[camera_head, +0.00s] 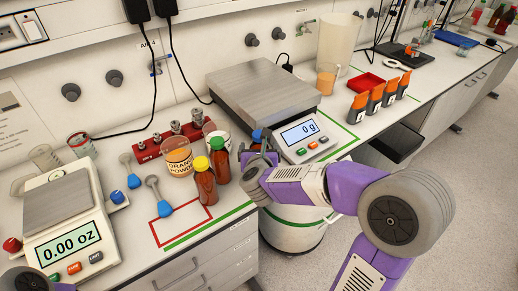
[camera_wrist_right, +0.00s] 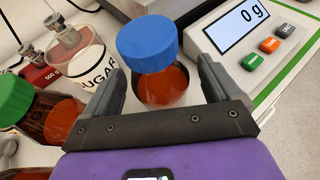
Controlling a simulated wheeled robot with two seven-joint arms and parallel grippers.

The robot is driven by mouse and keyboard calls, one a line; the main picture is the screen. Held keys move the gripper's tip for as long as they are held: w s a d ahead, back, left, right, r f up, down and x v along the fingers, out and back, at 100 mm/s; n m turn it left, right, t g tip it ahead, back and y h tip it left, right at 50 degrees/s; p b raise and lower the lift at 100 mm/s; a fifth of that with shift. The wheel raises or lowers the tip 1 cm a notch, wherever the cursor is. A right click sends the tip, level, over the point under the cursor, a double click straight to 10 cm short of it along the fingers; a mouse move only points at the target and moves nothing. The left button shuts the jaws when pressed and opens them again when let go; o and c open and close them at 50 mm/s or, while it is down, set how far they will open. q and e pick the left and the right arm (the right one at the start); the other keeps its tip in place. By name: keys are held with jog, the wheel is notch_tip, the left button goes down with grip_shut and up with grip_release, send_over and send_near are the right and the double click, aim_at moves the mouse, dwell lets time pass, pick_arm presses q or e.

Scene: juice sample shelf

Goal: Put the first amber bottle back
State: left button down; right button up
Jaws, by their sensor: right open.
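Three amber bottles stand on the bench in the head view: one with a yellow cap (camera_head: 203,182), one with a green cap (camera_head: 219,164) and one with a blue cap (camera_head: 257,135). My right gripper (camera_head: 257,158) is at the blue-capped bottle and hides most of it. In the right wrist view the blue-capped bottle (camera_wrist_right: 165,90) stands between the two open fingers, with gaps at its sides. The green-capped bottle (camera_wrist_right: 40,110) is left of the fingers there. Part of my left arm shows at the bottom left; its gripper is not seen.
A large scale (camera_head: 300,132) reading 0 g stands right of the gripper. The sugar beaker (camera_wrist_right: 85,70) is close to the left finger. An orange powder beaker (camera_head: 179,158) stands behind the bottles.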

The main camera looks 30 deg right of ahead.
jog(key=p+v, duration=0.2)
jog(key=v, duration=1)
